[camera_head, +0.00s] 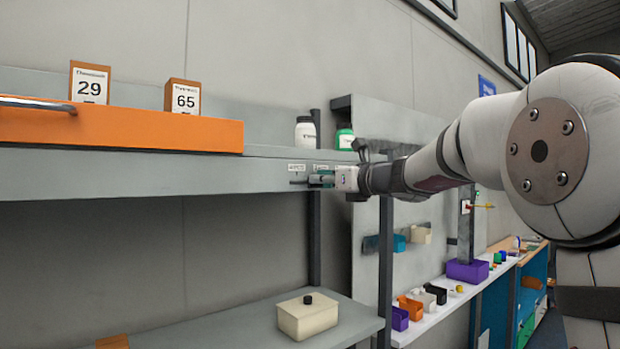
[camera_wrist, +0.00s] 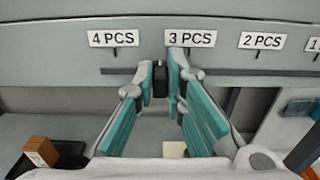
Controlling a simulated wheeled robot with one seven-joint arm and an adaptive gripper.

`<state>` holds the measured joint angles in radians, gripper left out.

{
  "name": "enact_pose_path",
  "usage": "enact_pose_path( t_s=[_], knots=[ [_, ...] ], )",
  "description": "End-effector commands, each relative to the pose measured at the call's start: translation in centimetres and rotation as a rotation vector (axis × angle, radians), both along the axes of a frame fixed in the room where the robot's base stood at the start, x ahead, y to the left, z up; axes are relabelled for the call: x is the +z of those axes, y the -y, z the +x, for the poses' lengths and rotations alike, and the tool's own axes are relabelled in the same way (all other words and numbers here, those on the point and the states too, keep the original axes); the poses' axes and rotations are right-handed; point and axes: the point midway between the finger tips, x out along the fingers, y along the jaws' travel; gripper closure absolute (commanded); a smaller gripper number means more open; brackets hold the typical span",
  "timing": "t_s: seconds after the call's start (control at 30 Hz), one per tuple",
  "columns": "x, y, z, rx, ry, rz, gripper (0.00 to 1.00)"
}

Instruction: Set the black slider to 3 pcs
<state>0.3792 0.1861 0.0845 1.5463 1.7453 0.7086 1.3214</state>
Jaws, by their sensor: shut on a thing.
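The black slider (camera_wrist: 160,76) sits in a dark horizontal slot on the grey shelf front. My gripper (camera_wrist: 161,82) is shut on it, with one teal-padded finger on each side. The slider stands between the tick under the 4 PCS label (camera_wrist: 114,39) and the tick under the 3 PCS label (camera_wrist: 190,39), closer to the 3 PCS tick. My right finger reaches up close to the 3 PCS label. In the head view my gripper (camera_head: 316,180) touches the shelf front, and the slider is hidden or too small to tell there.
The 2 PCS label (camera_wrist: 262,41) is farther right. In the head view an orange drawer (camera_head: 120,130) is at left, with a white jar (camera_head: 305,133) and a green jar (camera_head: 344,138) on the shelf. A cream box (camera_head: 307,316) stands on the lower shelf.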

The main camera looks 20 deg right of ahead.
Motion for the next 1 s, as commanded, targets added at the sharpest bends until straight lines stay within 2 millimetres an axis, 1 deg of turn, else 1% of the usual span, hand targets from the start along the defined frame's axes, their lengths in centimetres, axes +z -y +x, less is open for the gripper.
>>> enact_pose_path(
  t_s=[0.03, 0.1, 0.2, 0.5, 0.53, 0.57, 0.6, 0.9, 1.0],
  knots=[
    [0.1, 1.0, 0.4, -0.002, 0.000, 0.003, 1.00],
    [0.1, 1.9, 0.8, 0.000, 0.000, 0.002, 1.00],
    [0.1, 2.7, 1.1, 0.001, 0.000, 0.002, 1.00],
    [0.0, 2.8, 1.2, 0.002, 0.000, 0.003, 1.00],
    [0.0, 2.8, 1.2, 0.002, 0.000, 0.003, 0.84],
    [0.0, 2.8, 1.2, 0.002, 0.000, 0.002, 0.77],
    [0.0, 2.8, 1.2, 0.002, 0.000, 0.002, 0.68],
    [0.0, 2.8, 1.1, 0.001, 0.000, 0.001, 0.68],
    [0.1, 3.0, 0.7, 0.001, 0.001, 0.000, 0.68]
  ],
)
